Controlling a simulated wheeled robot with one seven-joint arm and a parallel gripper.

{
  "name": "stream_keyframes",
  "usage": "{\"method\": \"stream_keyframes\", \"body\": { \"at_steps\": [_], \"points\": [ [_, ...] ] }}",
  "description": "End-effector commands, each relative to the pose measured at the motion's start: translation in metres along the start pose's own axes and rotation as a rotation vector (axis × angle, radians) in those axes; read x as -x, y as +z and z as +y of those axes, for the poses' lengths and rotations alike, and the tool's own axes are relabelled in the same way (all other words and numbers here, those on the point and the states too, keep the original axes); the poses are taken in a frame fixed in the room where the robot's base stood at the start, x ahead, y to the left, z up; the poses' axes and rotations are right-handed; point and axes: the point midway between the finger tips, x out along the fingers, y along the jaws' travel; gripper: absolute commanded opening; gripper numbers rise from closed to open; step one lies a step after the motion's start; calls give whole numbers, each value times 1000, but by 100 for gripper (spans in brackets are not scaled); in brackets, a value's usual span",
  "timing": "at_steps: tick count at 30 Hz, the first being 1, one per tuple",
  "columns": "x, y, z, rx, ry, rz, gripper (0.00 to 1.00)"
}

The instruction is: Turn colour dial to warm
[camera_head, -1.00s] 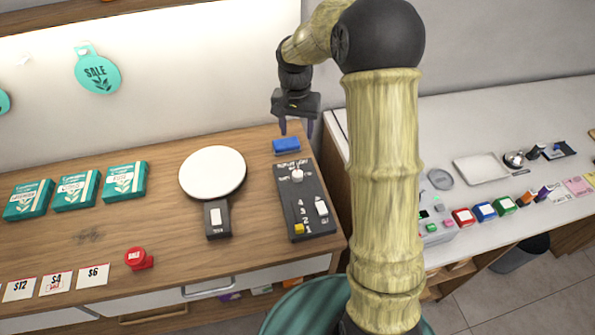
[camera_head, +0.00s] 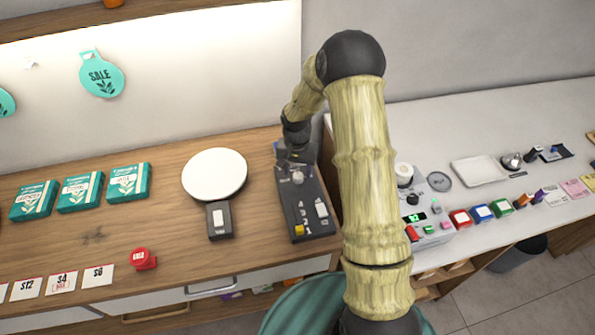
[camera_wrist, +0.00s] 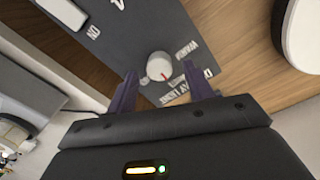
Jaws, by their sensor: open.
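The colour dial is a round white knob (camera_head: 297,177) near the far end of a dark control panel (camera_head: 300,212). In the wrist view the knob (camera_wrist: 160,64) shows a red mark on its lower edge, toward the lettering close to my fingers. More lettering stands at its upper right; I cannot read the words surely. My gripper (camera_head: 295,159) is low over the panel's far end. In the wrist view its two dark fingers (camera_wrist: 161,75) are open and apart, with the knob between and just beyond their tips. I see no clear contact. The gripper hides some of the panel's far end.
A yellow slider (camera_head: 299,230) and a white switch (camera_head: 321,209) sit on the panel's near half. A round white plate on a dark base (camera_head: 214,174) stands left. A grey device with buttons (camera_head: 425,205) is on the white counter at right, across a gap.

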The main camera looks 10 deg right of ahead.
Motion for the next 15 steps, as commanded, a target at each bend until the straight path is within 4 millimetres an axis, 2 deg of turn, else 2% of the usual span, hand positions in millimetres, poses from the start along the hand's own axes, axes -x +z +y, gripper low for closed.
{"method": "stream_keyframes", "body": {
  "at_steps": [6, 14, 15],
  "points": [
    [-19, 0, 1, 0, 1, 0, 52],
    [-21, 0, 0, 0, 0, 1, 52],
    [-21, 0, 0, 0, 0, 1, 48]
  ]
}}
